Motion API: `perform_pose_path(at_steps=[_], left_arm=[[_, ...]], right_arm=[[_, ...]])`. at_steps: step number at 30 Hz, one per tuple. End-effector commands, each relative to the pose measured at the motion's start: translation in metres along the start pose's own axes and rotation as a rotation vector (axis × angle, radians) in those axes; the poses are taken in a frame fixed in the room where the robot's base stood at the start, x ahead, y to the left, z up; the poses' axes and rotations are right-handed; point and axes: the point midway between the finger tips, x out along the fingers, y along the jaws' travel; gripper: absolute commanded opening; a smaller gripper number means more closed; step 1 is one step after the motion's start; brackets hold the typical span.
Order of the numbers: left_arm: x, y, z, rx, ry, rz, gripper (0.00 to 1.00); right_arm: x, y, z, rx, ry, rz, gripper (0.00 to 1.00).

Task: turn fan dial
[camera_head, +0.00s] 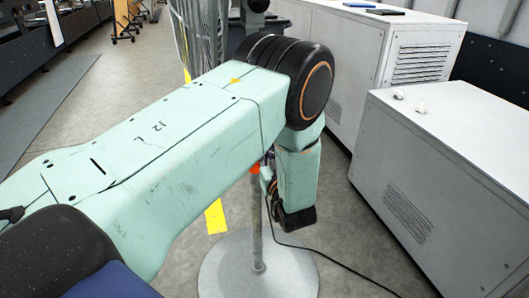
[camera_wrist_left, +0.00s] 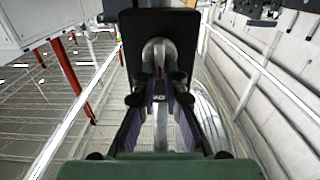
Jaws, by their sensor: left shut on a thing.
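The fan stands on a pole (camera_head: 257,220) with a round grey base (camera_head: 225,272); part of its wire cage (camera_head: 196,30) shows above my left arm, which hides the middle of the fan. In the head view my left gripper is mostly hidden behind its own wrist, close to the pole. In the wrist view my left gripper (camera_wrist_left: 160,105) has its two fingers close together, shut on a small grey piece that appears to be the fan dial (camera_wrist_left: 159,88). A black panel with a round grey part (camera_wrist_left: 158,48) is just beyond the fingers. My right gripper is not in view.
White cabinets (camera_head: 440,165) with vents stand close on the right. A black cable (camera_head: 340,263) runs from the fan across the floor. A yellow floor mark (camera_head: 215,217) lies left of the pole. The floor at left has open room beside a grey mat (camera_head: 40,105).

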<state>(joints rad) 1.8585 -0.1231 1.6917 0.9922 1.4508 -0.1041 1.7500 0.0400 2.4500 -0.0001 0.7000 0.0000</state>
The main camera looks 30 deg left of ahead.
Motion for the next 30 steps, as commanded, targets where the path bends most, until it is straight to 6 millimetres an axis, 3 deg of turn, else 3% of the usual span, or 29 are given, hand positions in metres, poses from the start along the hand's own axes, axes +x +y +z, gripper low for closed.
perform_pose_path(at_steps=[8,30], left_arm=[[-0.0006,-0.0024,-0.0002,-0.127,0.001,0.000,0.00],[-0.0007,-0.0101,0.0038,-0.685,0.000,0.000,0.00]], right_arm=[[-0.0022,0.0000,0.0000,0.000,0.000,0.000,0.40],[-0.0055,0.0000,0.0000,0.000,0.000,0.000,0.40]])
